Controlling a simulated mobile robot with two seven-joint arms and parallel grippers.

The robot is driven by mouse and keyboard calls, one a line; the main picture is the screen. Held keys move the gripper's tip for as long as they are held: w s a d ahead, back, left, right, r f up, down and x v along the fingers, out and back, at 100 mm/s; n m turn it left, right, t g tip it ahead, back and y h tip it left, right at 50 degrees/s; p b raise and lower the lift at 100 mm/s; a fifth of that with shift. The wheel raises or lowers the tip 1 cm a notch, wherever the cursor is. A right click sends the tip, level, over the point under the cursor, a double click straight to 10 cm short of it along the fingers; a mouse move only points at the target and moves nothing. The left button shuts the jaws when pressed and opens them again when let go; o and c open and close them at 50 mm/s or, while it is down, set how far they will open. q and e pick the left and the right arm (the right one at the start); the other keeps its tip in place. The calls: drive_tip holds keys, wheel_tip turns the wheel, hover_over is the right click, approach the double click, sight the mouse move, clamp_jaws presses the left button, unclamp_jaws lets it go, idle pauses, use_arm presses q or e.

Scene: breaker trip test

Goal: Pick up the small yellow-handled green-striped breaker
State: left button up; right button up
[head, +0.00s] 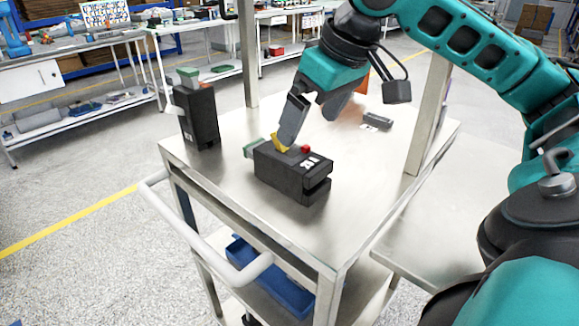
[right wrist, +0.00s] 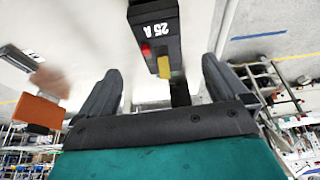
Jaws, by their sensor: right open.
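A black breaker (head: 290,172) with a yellow handle, a red button and green at its left end lies on the metal cart top. It also shows in the right wrist view (right wrist: 158,32), marked 25 A, with its yellow handle (right wrist: 164,68) toward the gap between my fingers. My right gripper (head: 309,127) is open, just above and behind the breaker. One finger is beside the yellow handle; I cannot tell whether they touch. In the right wrist view, the open fingers (right wrist: 160,68) have nothing gripped between them. My left gripper is out of view.
A second black breaker (head: 200,116) with a green top stands upright at the cart's left corner. A small grey part (head: 378,120) and an orange object (head: 362,88) are toward the back. A metal post rises at right. A blue bin (head: 270,278) sits below. The front cart top is clear.

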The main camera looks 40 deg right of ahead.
sight(289, 152)
drive_tip(key=b+x, duration=0.1)
drive_tip(key=x, duration=0.3)
drive_tip(key=shift+f, duration=0.25)
drive_tip(key=shift+w+r+b+x, duration=0.1)
drive_tip(key=shift+w+b+x, duration=0.1)
drive_tip(key=shift+x, duration=0.75)
drive_tip(key=shift+w+r+b+x, duration=0.1)
drive_tip(key=shift+b+x, duration=0.05)
drive_tip(key=shift+x, duration=0.75)
drive_tip(key=shift+w+b+x, duration=0.2)
drive_tip(key=shift+x, duration=0.75)
drive_tip(key=shift+a, duration=0.1)
drive_tip(key=c, duration=1.5)
drive_tip(key=shift+r, duration=0.2)
